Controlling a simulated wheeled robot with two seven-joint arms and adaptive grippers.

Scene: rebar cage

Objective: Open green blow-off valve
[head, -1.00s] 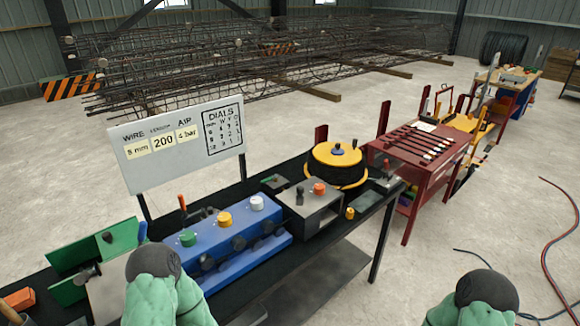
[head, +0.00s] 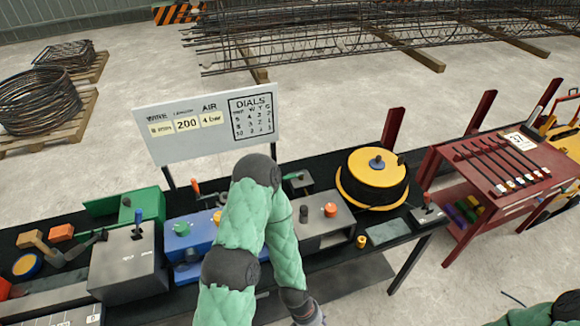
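The blue manifold (head: 190,234) stands on the black bench with a green knob (head: 182,228) on its top left. A yellow knob (head: 217,217) shows just left of my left arm. Dark fittings on the manifold's front show partly; I cannot tell which is the blow-off valve. My green-sleeved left arm rises in front of the manifold, hides its right part and bends back down to the bottom edge. Only the grey wrist end shows there; the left gripper's fingers are out of view. A bit of my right arm shows at bottom right, with its gripper out of view.
A grey box with a blue-tipped lever (head: 138,222) stands left of the manifold. A grey box with an orange knob (head: 330,210) and a yellow reel (head: 374,178) stand right. A white sign (head: 208,128) rises behind. A red table (head: 480,180) is farther right.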

